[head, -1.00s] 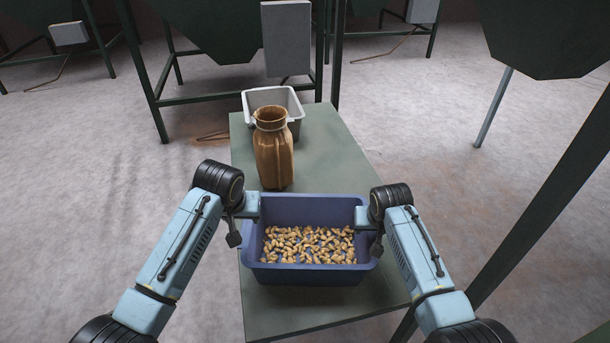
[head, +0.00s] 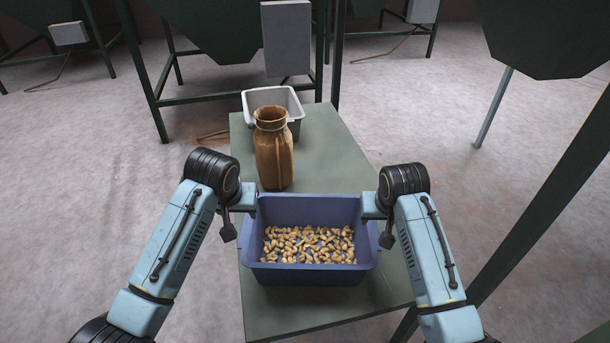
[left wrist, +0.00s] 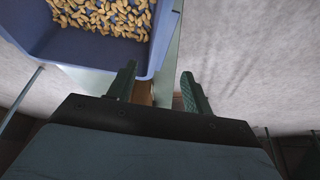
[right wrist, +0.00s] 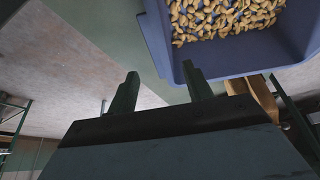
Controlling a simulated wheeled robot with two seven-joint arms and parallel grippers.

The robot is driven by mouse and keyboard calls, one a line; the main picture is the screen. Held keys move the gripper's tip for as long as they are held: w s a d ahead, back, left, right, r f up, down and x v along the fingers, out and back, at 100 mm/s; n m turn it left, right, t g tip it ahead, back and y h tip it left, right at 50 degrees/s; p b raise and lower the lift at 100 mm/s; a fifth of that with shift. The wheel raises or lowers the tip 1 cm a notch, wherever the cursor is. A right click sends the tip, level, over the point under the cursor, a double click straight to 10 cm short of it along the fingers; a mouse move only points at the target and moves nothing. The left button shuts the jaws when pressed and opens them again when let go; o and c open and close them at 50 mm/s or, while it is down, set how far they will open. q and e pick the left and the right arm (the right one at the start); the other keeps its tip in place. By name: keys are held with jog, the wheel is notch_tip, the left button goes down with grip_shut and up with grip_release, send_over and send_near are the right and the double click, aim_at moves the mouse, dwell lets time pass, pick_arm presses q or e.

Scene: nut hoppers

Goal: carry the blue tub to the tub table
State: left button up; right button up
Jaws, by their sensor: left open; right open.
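The blue tub (head: 310,274) stands upright on the near part of a green table and holds many nuts (head: 308,245). My left gripper (head: 246,199) is open at the tub's left side. In the left wrist view its two fingers (left wrist: 158,88) are apart, one overlapping the tub's rim (left wrist: 160,40) in the picture. My right gripper (head: 371,205) is open at the tub's right side. In the right wrist view its fingers (right wrist: 162,85) are apart, one in front of the tub wall (right wrist: 245,62). I cannot tell whether either gripper touches the tub. I cannot tell which table is the tub table.
The green table (head: 335,155) also bears a brown jug (head: 273,160) just behind the tub and a pale grey tub (head: 285,100) at its far end. Green hopper frames stand behind, and a dark post (head: 540,205) rises at right. Floor at left is clear.

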jog(key=v, duration=0.3)
jog(key=shift+s+r, duration=0.1)
jog(key=shift+r, duration=0.1)
